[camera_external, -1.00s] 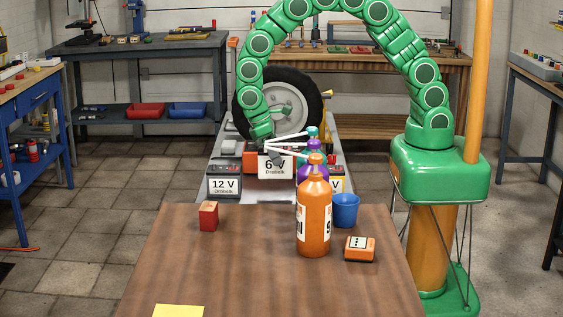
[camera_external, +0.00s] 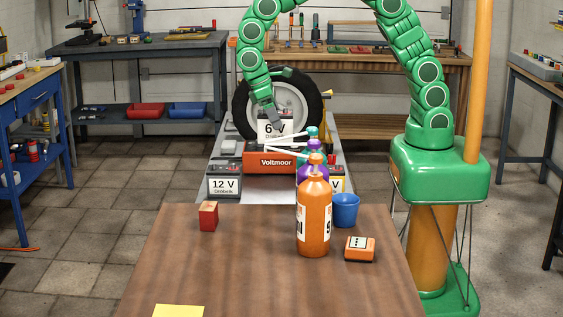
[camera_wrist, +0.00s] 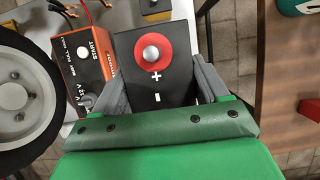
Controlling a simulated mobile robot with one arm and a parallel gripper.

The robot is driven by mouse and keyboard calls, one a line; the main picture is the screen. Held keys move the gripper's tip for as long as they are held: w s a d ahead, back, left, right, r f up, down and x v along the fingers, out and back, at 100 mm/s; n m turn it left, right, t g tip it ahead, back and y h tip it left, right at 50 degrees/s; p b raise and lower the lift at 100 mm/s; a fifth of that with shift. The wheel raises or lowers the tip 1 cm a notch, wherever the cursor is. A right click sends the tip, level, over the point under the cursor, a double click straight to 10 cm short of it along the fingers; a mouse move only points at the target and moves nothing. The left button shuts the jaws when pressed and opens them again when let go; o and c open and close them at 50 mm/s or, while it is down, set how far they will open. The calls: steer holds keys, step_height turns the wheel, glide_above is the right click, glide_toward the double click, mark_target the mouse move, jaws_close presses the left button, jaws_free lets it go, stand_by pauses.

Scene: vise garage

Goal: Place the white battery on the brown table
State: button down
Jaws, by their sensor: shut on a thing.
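The white battery, labelled 6 V (camera_external: 267,130), is held up above the grey bench. In the wrist view its dark top (camera_wrist: 160,78) shows a red ring with a round knob and plus and minus marks. My gripper (camera_external: 272,116) is shut on it, with grey fingers (camera_wrist: 158,84) on both sides. The brown table (camera_external: 230,270) is in front, nearer the external camera. The battery is behind the table's far edge, not over it.
An orange Voltmoor box (camera_external: 270,160), a 12 V battery (camera_external: 223,187) and the tyre (camera_external: 250,105) are near the gripper. On the table stand a red block (camera_external: 208,216), orange bottle (camera_external: 314,220), blue cup (camera_external: 345,207) and orange device (camera_external: 360,249). The table's left middle is clear.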

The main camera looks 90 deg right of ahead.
mark_target(280, 113)
step_height(280, 113, up, 5)
steer(key=shift+r, duration=0.15)
steer(key=shift+w+a, duration=0.2)
steer(key=shift+a, duration=0.1)
steer(key=w+a+m+t+y, duration=0.1)
steer(key=w+a+m, duration=0.25)
steer(key=a, duration=0.95)
steer(key=w+a+m+t+y, duration=0.15)
steer(key=a+m, duration=0.35)
steer(key=a, duration=0.8)
steer(key=w+a+m+y, duration=0.25)
steer(key=a+m, duration=0.25)
steer(key=a, duration=0.8)
steer(key=s+a+m+t, duration=0.1)
steer(key=s+a+m, duration=0.1)
steer(key=a, duration=0.6)
steer(key=s+a+m+t, duration=0.1)
steer(key=s+a+m, duration=0.15)
steer(key=a, duration=0.55)
steer(key=shift+w+f, duration=0.15)
steer(key=shift+f, duration=3.6)
steer(key=shift+w+f, duration=0.15)
steer(key=shift+f, duration=3.55)
steer(key=shift+f+h, duration=0.1)
steer(key=shift+h, duration=0.2)
jaws_free()
